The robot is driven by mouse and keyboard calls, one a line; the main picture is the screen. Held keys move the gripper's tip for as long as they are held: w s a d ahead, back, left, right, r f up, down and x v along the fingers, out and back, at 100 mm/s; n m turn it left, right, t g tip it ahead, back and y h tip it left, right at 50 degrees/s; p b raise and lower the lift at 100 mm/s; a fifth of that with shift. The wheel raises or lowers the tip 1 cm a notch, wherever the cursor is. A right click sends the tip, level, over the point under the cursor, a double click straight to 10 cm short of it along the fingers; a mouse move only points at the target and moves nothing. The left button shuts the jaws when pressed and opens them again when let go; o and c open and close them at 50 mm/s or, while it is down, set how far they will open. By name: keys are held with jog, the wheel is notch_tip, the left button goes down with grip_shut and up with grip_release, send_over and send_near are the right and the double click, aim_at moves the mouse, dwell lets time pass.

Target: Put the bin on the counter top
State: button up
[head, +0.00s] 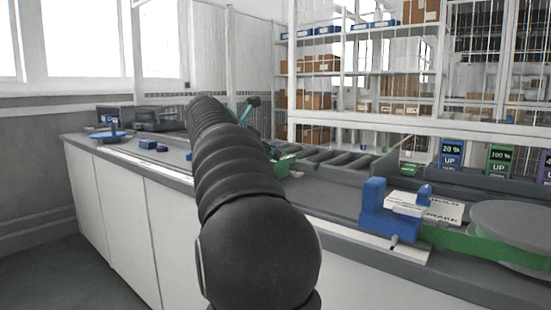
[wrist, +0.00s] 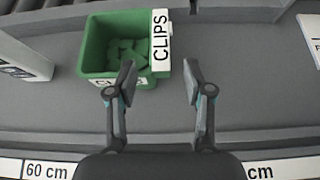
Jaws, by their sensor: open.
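A green bin (wrist: 98,45) with white CLIPS labels stands on a grey surface in the wrist view, left of centre, with green pieces inside. In the head view, a small green shape (head: 284,166) beside my arm appears to be this bin, partly hidden. My gripper (wrist: 158,68) is open and empty. Its left finger overlaps the bin's near right corner and front label; its right finger is over bare surface to the right. I cannot tell whether the left finger touches the bin. The grey counter top (head: 325,199) runs along the white cabinets in the head view.
A white box (wrist: 22,58) stands left of the bin. A strip with cm marks (wrist: 60,169) runs along the near edge. In the head view, a blue fixture (head: 375,205), a green band (head: 470,243) and a round grey disc (head: 515,220) occupy the right. Rollers (head: 340,160) lie behind.

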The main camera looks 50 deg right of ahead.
jog(key=v, duration=0.3)
jog(key=shift+a+r, duration=0.15)
jog(key=shift+a, duration=0.2)
jog(key=s+a+f+m+t+y, duration=0.2)
jog(key=s+a+f+m+y, duration=0.15)
jog(key=a+f, duration=0.55)
jog(key=s+a+f+m+t+y, duration=0.25)
jog(key=s+a+f+m, duration=0.2)
jog(key=a, duration=0.85)
jog(key=s+a+f+m+y, duration=0.6)
jog(key=s+a+f+m, duration=0.4)
jog(key=s+a+f, duration=0.3)
notch_tip(320, 180, down, 3)
jog(key=shift+s+a+r+m, duration=0.15)
jog(key=shift+a+m, duration=0.25)
jog(key=shift+a, duration=0.6)
